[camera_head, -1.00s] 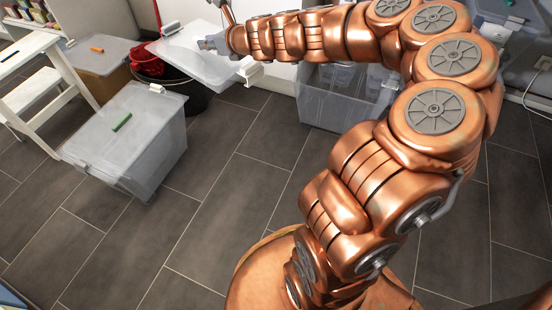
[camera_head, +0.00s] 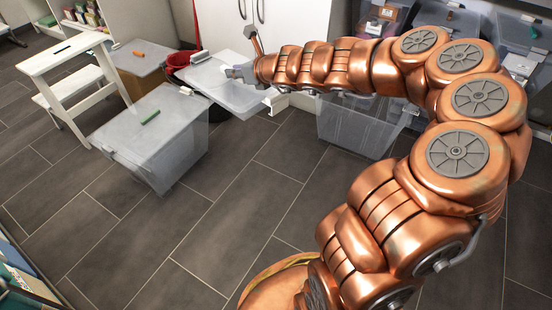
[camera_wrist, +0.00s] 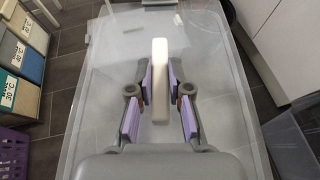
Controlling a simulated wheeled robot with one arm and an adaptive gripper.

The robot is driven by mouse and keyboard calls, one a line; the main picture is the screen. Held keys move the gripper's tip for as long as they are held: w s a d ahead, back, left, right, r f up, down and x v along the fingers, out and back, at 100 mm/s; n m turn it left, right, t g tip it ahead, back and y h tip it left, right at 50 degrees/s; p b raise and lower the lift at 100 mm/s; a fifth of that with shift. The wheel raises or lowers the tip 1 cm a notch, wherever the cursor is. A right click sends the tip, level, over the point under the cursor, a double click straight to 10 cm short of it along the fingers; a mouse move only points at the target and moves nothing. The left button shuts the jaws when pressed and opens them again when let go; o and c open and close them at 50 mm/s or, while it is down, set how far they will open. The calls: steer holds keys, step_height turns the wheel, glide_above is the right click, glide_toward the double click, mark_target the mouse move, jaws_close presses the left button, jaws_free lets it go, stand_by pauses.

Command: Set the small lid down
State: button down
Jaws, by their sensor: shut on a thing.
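The small lid (camera_head: 232,95) is a clear, flat panel with a pale handle, held out over the floor beyond the box with the green stick. My gripper (camera_head: 243,73) is at its far right part in the head view. In the wrist view the lid (camera_wrist: 105,75) spreads under my gripper (camera_wrist: 160,88), whose purple-padded fingers stand on both sides of the upright white handle (camera_wrist: 160,60). The fingers are shut on that handle. Whether the lid touches anything below cannot be told.
A lidded clear box (camera_head: 165,160) with a green stick (camera_head: 150,117) stands left of the lid. An open clear box (camera_head: 350,130) stands behind my arm. A red item (camera_head: 180,60) in a dark bucket is behind the lid. Tiled floor (camera_head: 240,180) in front is clear.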

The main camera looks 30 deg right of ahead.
steer(key=shift+a+r, duration=0.1)
steer(key=shift+a, duration=0.05)
steer(key=shift+w+r, duration=0.1)
steer(key=shift+r, duration=0.05)
steer(key=shift+w+d+t, duration=0.15)
steer(key=shift+d+t, duration=0.15)
steer(key=shift+d, duration=0.1)
steer(key=shift+m+h, duration=0.9)
steer(key=s+d+f, duration=0.3)
steer(key=f, duration=1.6)
steer(key=s+d+f, duration=0.3)
steer(key=f, duration=1.6)
steer(key=s+d+f, duration=0.3)
steer(key=d+f, duration=0.1)
steer(key=f, duration=1.5)
steer(key=shift+s+d+f, duration=0.1)
steer(key=shift+f, duration=0.25)
steer(key=shift+r, duration=0.2)
